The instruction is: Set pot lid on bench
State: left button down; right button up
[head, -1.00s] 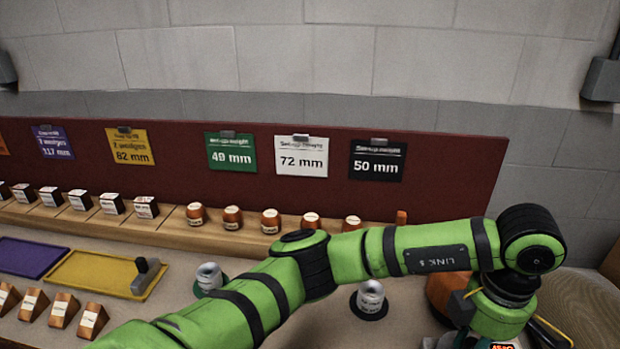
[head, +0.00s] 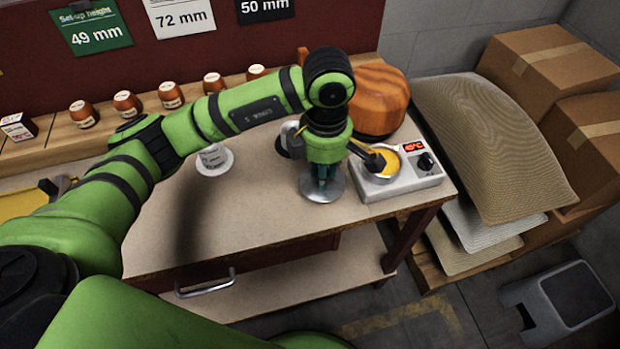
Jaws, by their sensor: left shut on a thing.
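The pot lid (head: 333,191), a round silvery disc, is on or just above the bench (head: 255,215) near its front right part. My left gripper (head: 322,183) points down at the lid's middle and is shut on it; the fingertips are small and partly hidden by the wrist. I cannot tell whether the lid touches the bench. The open pot (head: 384,165) with amber contents sits on a white heater (head: 420,169) just right of the lid. My right gripper is not in view.
An orange-brown wooden block (head: 378,100) stands behind the heater. A grey-white weight (head: 213,158) stands to the left. The bench front between them is clear.

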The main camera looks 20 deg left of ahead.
aim_at(312, 182)
pick_arm(q)
jog(key=shift+s+a+f, duration=0.2)
jog(key=shift+a+f, duration=0.1)
jog(key=shift+a, duration=0.15)
jog(key=shift+s+a+f, duration=0.2)
jog(key=shift+a+f, duration=0.05)
jog(key=shift+a, duration=0.2)
jog(key=shift+a+f, duration=0.1)
jog(key=shift+f, duration=0.15)
notch_tip(312, 182, down, 3)
jog(key=shift+f+p, duration=0.2)
jog(key=shift+p, duration=0.45)
jog(key=shift+f, duration=0.15)
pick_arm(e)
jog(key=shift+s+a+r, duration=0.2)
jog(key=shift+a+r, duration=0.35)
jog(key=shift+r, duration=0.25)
pick_arm(q)
jog(key=shift+f, duration=0.1)
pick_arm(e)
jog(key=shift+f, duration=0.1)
pick_arm(q)
jog(key=shift+f, duration=0.15)
jog(key=c, duration=1.1)
grip_release()
jog(key=shift+o, duration=0.2)
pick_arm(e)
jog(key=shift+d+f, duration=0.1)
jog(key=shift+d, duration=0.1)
